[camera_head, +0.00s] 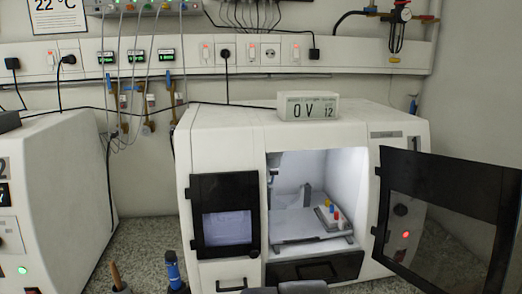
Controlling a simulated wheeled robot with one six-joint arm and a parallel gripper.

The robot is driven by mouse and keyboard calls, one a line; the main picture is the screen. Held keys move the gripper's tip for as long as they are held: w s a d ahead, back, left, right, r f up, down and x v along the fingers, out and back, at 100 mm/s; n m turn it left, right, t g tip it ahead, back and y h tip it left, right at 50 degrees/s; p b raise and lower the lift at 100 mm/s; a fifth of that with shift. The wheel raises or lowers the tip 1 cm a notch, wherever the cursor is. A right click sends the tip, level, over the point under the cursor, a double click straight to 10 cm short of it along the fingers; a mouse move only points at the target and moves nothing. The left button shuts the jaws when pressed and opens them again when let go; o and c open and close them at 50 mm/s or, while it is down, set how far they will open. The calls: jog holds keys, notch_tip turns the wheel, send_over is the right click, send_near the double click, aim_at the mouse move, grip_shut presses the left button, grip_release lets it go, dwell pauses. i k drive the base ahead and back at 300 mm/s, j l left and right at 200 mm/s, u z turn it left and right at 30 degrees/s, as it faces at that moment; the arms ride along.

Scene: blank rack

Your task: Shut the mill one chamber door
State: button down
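Mill one is the white machine (230,140) in the middle, with a "1" at its upper right. Its chamber door (455,185), a black frame with a dark see-through pane, stands wide open, swung out to the right of the opening. The door's hinges are at the right side of the opening. The lit chamber (285,170) is open to view, with a white tray block (335,222) holding small red, yellow and blue pieces. My gripper's fingers do not show. Only dark grey rounded parts, perhaps of my arm, show at the bottom edge.
A screen panel (226,215) is left of the chamber, and a black drawer front (315,268) is below it. A display box (308,106) sits on top. Another white machine (55,200) is at left. A blue-topped tool (174,270) and a wooden handle (117,277) stand in front.

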aim_at(492, 194)
jog(key=k+l, duration=0.1)
jog(key=k, duration=0.2)
jog(key=k+j+u, duration=0.25)
jog(key=k+u, duration=0.1)
jog(key=k, duration=0.2)
jog(key=j+z, duration=0.1)
jog(key=j, duration=0.5)
jog(key=i, duration=0.05)
